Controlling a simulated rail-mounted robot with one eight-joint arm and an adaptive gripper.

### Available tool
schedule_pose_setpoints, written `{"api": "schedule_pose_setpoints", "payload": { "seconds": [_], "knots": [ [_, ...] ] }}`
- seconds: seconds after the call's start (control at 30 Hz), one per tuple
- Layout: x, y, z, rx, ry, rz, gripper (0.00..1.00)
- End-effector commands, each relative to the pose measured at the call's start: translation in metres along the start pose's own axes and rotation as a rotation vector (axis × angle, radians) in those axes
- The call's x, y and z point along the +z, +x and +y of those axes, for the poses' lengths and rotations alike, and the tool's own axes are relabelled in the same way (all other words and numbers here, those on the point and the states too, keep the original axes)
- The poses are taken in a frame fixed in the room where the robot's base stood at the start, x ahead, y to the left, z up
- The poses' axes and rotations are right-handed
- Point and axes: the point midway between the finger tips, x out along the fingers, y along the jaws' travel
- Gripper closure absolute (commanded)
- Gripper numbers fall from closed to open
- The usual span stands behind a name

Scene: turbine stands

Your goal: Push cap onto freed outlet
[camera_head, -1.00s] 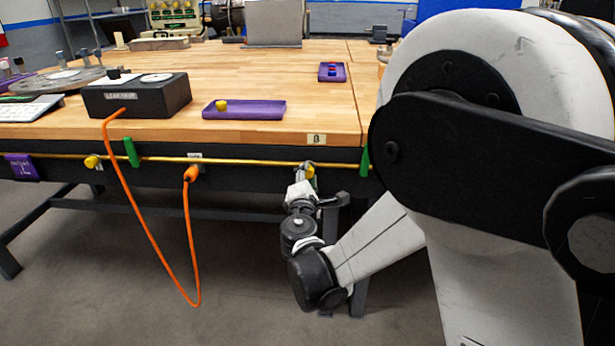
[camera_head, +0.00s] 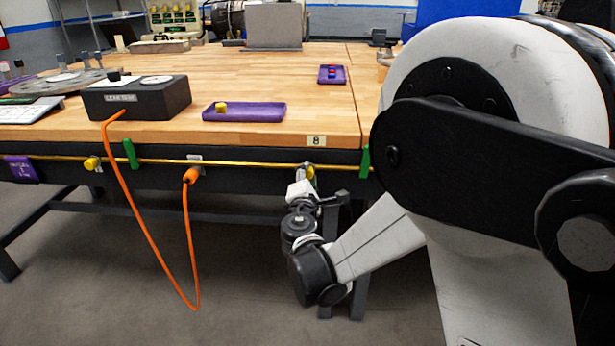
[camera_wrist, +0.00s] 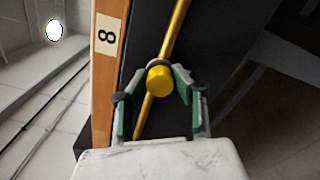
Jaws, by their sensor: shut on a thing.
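A yellow cap (camera_wrist: 159,79) sits between the two fingertips of my gripper (camera_wrist: 157,85) in the wrist view, and the gripper is shut on it. The cap is in line with a dark outlet fitting on the brass pipe (camera_wrist: 176,35), and I cannot tell whether it is fully seated. In the head view my gripper (camera_head: 309,184) is at the bench's front edge below the "8" label (camera_head: 316,141), with the yellow cap (camera_head: 311,172) partly hidden at the pipe (camera_head: 250,163). An orange hose plug (camera_head: 191,175) is at the middle outlet.
Another yellow cap (camera_head: 91,163) is on the pipe at the left. A purple tray (camera_head: 262,112) on the bench holds a yellow piece (camera_head: 221,107). The orange hose (camera_head: 150,237) hangs from the black leak-test box (camera_head: 150,98) in front of the bench. Green brackets (camera_head: 130,153) hold the pipe.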

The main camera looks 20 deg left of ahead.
Motion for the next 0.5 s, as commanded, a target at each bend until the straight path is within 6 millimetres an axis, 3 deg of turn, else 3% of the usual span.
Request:
{"api": "schedule_pose_setpoints", "payload": {
  "seconds": [0.17, 0.2, 0.37, 0.5],
  "knots": [
    [0.0001, 0.0032, 0.0021, 0.001, -0.002, 0.0, 1.0],
    [0.0001, 0.0032, 0.0021, 0.001, -0.002, 0.0, 0.74],
    [0.0, 0.0022, 0.0017, 0.001, -0.002, 0.0, 0.54],
    [0.0, 0.0015, 0.0013, 0.001, -0.001, 0.0, 0.54]
  ]
}}
